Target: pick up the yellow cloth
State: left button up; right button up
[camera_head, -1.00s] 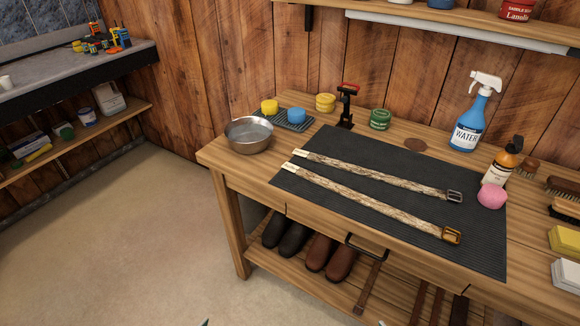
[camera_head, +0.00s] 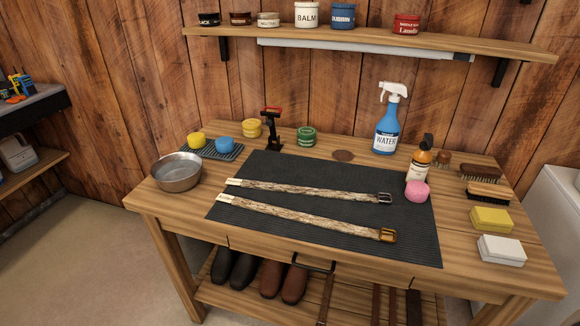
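A folded yellow cloth (camera_head: 491,220) lies on the right part of the wooden workbench (camera_head: 470,262). A folded white cloth (camera_head: 501,250) lies just in front of it, towards the bench's front right corner. A brush (camera_head: 487,190) lies just behind the yellow cloth. Nothing covers the yellow cloth. Neither of my grippers shows in the head view.
Left of the cloths are a dark mat (camera_head: 330,225) with two belts, a pink sponge (camera_head: 416,191), an amber bottle (camera_head: 419,165) and a blue spray bottle (camera_head: 387,125). A metal bowl (camera_head: 177,172) stands at the left. A shelf (camera_head: 380,40) with jars hangs above.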

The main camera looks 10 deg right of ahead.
aim_at(482, 219)
jog(key=z, duration=1.85)
jog(key=i+z, duration=0.1)
jog(key=z, duration=0.15)
